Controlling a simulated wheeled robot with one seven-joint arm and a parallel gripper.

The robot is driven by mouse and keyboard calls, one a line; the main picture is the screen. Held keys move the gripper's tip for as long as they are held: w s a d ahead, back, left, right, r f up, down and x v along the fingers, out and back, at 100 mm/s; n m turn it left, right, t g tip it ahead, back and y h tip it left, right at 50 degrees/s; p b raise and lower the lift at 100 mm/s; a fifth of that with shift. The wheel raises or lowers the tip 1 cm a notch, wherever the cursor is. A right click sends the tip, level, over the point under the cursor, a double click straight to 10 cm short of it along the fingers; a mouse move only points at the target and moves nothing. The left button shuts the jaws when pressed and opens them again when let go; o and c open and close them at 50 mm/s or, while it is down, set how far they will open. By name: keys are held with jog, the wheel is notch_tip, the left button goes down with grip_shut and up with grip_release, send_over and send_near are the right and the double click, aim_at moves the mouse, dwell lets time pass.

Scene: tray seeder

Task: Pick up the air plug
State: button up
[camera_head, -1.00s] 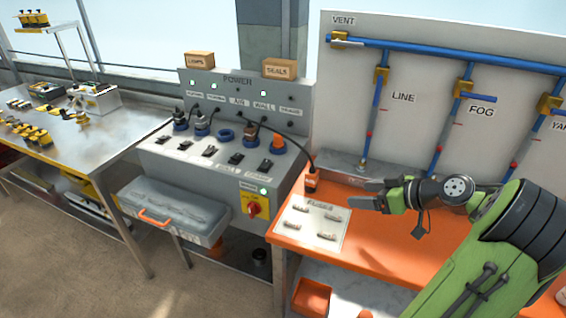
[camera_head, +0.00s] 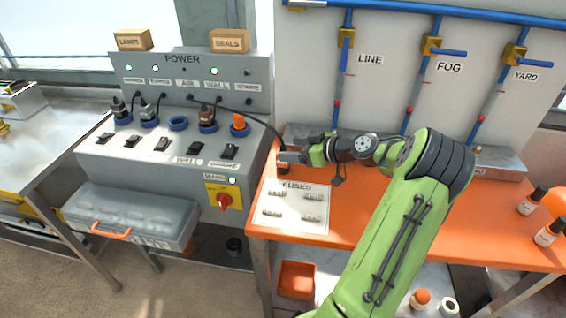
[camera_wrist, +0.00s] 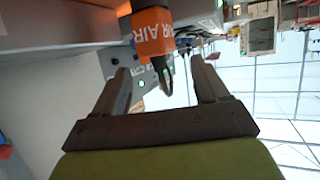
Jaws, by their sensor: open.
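The air plug (camera_head: 283,167) is orange and dark and stands at the left back of the orange bench, beside the power panel. A black cable runs to it from the panel. In the wrist view its orange body, lettered AIR (camera_wrist: 150,32), shows just beyond the fingertips, roughly in line with the gap. My gripper (camera_head: 290,157) is level with the plug's upper part and partly hides it in the head view. In the wrist view the fingers of my gripper (camera_wrist: 160,70) are apart with nothing clamped. I cannot tell whether a finger touches the plug.
The grey power panel (camera_head: 165,165) stands left of the bench, with several plugs in blue-ringed sockets; the AIR socket (camera_head: 178,123) is empty. A fuses sheet (camera_head: 295,225) lies in front of the plug. Blue pipes (camera_head: 340,80) rise behind. Bottles (camera_head: 532,200) stand at right.

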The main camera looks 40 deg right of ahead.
aim_at(285, 149)
jog(key=x, duration=0.4)
jog(key=shift+w+b, duration=0.2)
jog(key=shift+b, duration=0.15)
jog(key=shift+s+f, duration=0.1)
grip_shut()
